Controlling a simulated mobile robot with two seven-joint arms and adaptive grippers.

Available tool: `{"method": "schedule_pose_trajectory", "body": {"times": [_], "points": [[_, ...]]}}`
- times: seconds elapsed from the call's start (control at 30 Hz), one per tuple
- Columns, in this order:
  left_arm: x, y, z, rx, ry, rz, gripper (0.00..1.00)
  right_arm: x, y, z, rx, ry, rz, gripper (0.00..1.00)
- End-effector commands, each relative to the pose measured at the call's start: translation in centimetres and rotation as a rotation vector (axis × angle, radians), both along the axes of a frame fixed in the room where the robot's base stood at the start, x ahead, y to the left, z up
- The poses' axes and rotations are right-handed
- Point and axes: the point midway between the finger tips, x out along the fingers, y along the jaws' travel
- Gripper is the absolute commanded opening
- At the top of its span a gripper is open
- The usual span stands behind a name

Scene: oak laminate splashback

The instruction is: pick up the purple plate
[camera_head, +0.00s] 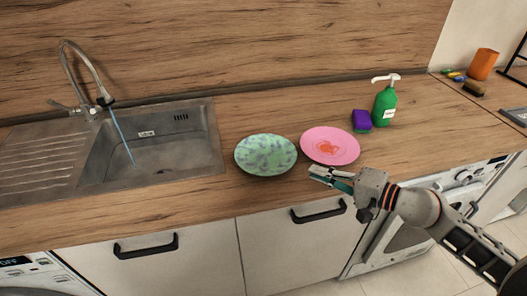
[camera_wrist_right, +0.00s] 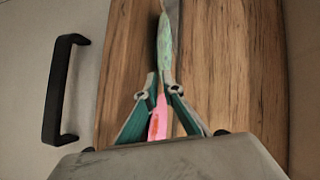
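No plainly purple plate shows. A pink plate (camera_head: 341,142) with a red-orange mark in its middle lies on the wooden counter. A green plate with purple-grey patches (camera_head: 265,153) lies just left of it. My right gripper (camera_head: 312,174) is at the counter's front edge, just below the pink plate in the head view, pointing left. Its fingers are a little apart and hold nothing that I can see. In the right wrist view the pink plate (camera_wrist_right: 158,121) shows nearly edge-on between the fingers, with the green plate (camera_wrist_right: 164,45) beyond the tips. My left gripper is not in view.
A sink (camera_head: 170,150) with a running tap (camera_head: 82,75) is at the left. A purple sponge (camera_head: 361,119) and a green soap bottle (camera_head: 385,105) stand behind the pink plate. An orange cup (camera_head: 483,64) is far right. Cabinet handles (camera_head: 319,213) stick out below the counter.

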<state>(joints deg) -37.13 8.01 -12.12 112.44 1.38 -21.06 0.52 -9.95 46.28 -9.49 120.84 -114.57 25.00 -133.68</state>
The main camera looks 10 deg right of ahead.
Motion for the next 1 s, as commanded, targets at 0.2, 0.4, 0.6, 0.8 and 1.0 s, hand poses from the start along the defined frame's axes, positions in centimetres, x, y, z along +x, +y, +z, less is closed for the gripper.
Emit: {"method": "schedule_pose_trajectory", "body": {"times": [0.2,0.4,0.6,0.8,1.0], "points": [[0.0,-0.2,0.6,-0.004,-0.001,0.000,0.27,1.4,1.0,-0.4,-0.009,-0.003,0.001,0.07],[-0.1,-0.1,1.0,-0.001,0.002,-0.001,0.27,3.1,1.9,-0.9,-0.006,-0.001,0.001,0.07],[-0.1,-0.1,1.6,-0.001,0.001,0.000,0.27,5.6,3.3,-1.5,-0.006,-0.002,0.001,0.07],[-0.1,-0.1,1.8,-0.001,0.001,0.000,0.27,6.4,4.0,-2.0,-0.009,-0.001,0.003,0.07],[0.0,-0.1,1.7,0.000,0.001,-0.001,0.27,6.4,4.0,-2.0,-0.010,0.000,0.003,0.04]]}}
